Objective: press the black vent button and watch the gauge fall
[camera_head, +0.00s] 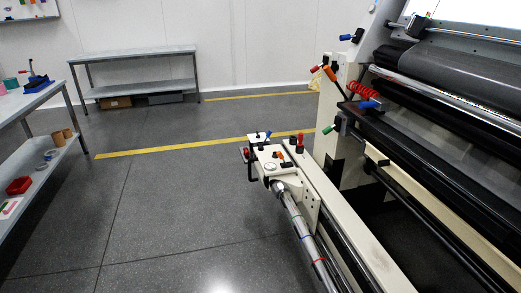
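A cream control unit (262,158) sits at the near end of the large machine, in the middle of the head view. A small round white face (271,167) on its top looks like the gauge; its needle and reading are too small to make out. Small black parts (286,165) lie close to the right of this face, near an orange knob (279,155). I cannot tell which black part is the vent button. Neither of my grippers is in view.
The cream machine with dark rollers (460,78) fills the right side. A metal shaft (300,228) runs from the unit toward the front. A workbench (38,95) stands at the left and another table (135,54) at the back. The grey floor (165,215) between is clear.

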